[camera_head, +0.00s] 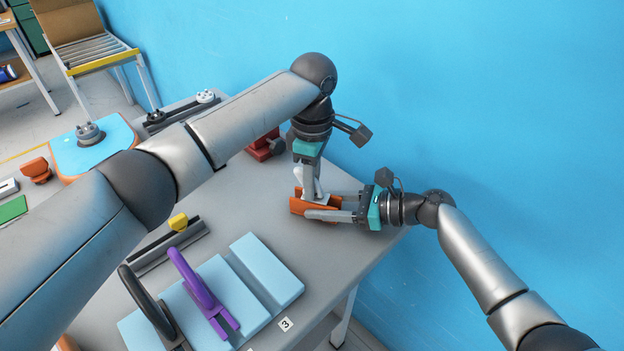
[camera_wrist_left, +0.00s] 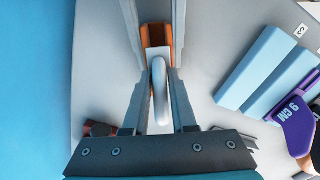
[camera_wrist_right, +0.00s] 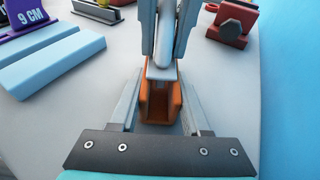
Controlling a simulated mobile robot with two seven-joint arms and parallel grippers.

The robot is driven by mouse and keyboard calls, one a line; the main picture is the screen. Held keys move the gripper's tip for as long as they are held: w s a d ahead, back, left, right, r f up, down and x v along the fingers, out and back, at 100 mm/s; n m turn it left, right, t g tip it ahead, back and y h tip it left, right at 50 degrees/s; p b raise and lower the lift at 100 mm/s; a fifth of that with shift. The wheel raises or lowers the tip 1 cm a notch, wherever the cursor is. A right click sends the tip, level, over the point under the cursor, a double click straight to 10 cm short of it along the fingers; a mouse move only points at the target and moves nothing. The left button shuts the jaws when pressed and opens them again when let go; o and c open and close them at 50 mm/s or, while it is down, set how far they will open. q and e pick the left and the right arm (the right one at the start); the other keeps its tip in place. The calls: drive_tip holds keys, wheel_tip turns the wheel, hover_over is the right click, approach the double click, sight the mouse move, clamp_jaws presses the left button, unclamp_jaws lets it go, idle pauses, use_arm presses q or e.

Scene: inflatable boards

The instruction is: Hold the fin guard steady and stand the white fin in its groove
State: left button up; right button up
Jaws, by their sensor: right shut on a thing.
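The orange fin guard (camera_head: 299,207) lies on the grey table near its right corner. My right gripper (camera_head: 330,207) is shut on it, one finger along each side; its open groove shows in the right wrist view (camera_wrist_right: 157,102). The white fin (camera_head: 306,181) stands upright at the guard, its pale base plate (camera_wrist_left: 158,53) at the groove; I cannot tell how deep it sits. My left gripper (camera_head: 309,180) points down from above, its fingers on either side of the fin with narrow gaps, seemingly open. The fin's lower end is partly hidden by the fingers.
Light blue foam blocks (camera_head: 266,272), a purple 9 CM tool (camera_head: 204,290) and a black handled tool (camera_head: 149,305) lie at the front. A grey rail with a yellow knob (camera_head: 178,222) is to the left. A red clamp (camera_head: 262,147) stands behind. The blue wall is close on the right.

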use_arm(q)
drive_tip(key=o, duration=0.4)
drive_tip(key=shift+r, duration=0.1)
wheel_tip(320, 180, up, 12)
drive_tip(key=shift+f, duration=0.1)
idle(0.4)
use_arm(e)
drive_tip(key=o, duration=1.1)
drive_tip(key=shift+c, duration=0.2)
